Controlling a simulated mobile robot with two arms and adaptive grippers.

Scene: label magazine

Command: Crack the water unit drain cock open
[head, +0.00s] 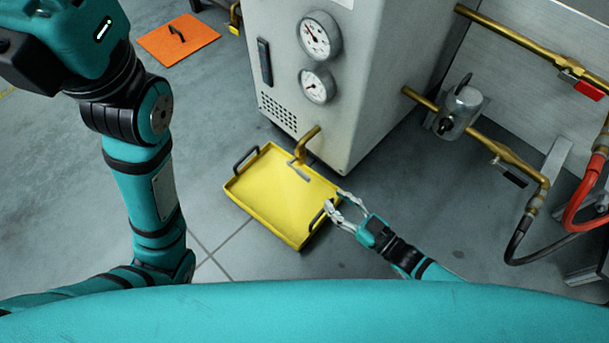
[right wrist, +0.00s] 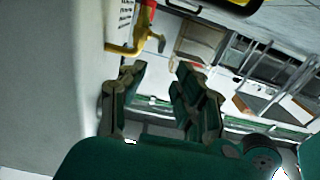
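The water unit (head: 285,75) is a pale grey cabinet with two round gauges. Its drain cock (head: 307,143) is a bent brass pipe low on the front, with a thin grey lever (head: 299,172) at it. A yellow tray (head: 268,205) with dark handles lies on the floor below. My right gripper (head: 340,204) is open and empty, beside the tray's right handle in the head view and apart from the cock. In the right wrist view the brass cock (right wrist: 122,49) shows up and left of the open fingers (right wrist: 160,68). My left gripper is not in view.
An orange plate (head: 178,40) with a handle lies on the floor at the back left. Brass pipes (head: 520,35), a grey cylindrical fitting (head: 461,108) and red and black hoses (head: 585,205) fill the right side. The floor left of the tray is clear.

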